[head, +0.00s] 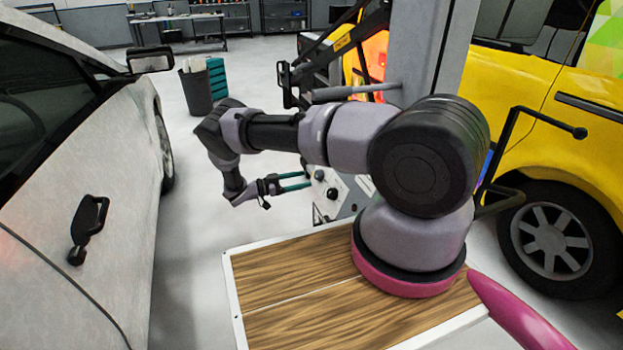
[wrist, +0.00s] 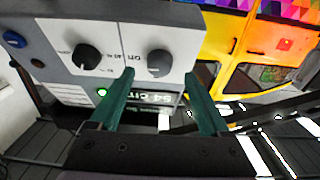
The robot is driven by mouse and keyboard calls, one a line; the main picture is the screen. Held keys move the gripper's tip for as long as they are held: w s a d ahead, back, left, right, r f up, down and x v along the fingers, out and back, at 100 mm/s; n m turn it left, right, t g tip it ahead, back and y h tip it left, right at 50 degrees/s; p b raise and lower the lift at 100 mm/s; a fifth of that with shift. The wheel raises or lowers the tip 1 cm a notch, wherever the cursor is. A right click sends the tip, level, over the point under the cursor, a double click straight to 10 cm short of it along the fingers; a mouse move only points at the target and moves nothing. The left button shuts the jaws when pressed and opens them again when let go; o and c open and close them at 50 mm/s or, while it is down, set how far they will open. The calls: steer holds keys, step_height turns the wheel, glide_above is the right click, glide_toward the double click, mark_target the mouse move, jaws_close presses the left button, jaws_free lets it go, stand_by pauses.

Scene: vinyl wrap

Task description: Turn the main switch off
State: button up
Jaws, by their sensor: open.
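A white-faced control panel (head: 345,193) stands just beyond my gripper (head: 307,180) in the head view, with dark round knobs on it. I cannot tell for sure which is the main switch. My gripper's teal fingers (wrist: 159,76) are open and empty.
A blue button (wrist: 15,39) sits at the panel's far left in the wrist view. A pale car (head: 90,200) stands at left and a yellow car (head: 560,110) at right. A wood-topped surface (head: 290,280) lies in front. A dark bin (head: 197,90) stands behind.

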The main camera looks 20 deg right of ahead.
mark_target(315, 177)
steer(key=shift+d, duration=2.2)
jaws_close()
steer(key=shift+s, duration=0.1)
